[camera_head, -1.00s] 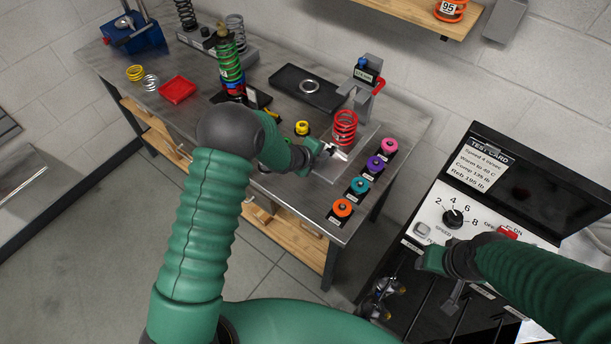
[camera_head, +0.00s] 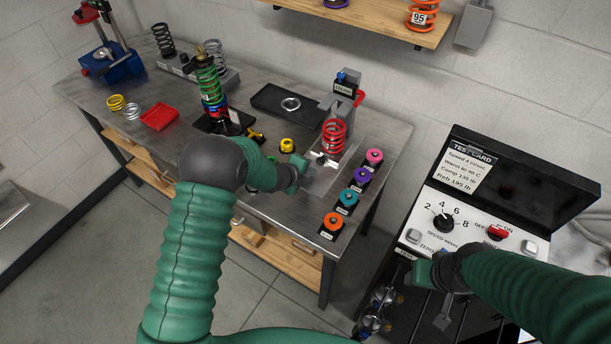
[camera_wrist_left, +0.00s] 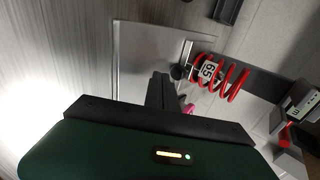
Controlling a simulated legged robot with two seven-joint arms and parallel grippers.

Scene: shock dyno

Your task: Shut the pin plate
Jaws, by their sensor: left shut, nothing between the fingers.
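The red spring (camera_head: 333,138) stands in a grey tester at the right end of the bench. At its foot is a small bright metal piece (camera_head: 324,160), which may be the pin plate; I cannot tell for sure. In the left wrist view a slim silver bar with a black knob (camera_wrist_left: 178,72) lies beside the red spring (camera_wrist_left: 222,76). My left gripper (camera_head: 309,180) is shut and empty, low over the grey base plate (camera_wrist_left: 150,45), close to the knob but seemingly apart. Its fingers show in the wrist view (camera_wrist_left: 160,92). My right gripper (camera_head: 443,312) hangs by the control console; its jaws are unclear.
Several coloured rings (camera_head: 347,197) line the bench's right edge. A black tray (camera_head: 270,98) and a green-spring shock (camera_head: 208,85) stand behind and left of the left gripper. The console (camera_head: 470,215) is at the right.

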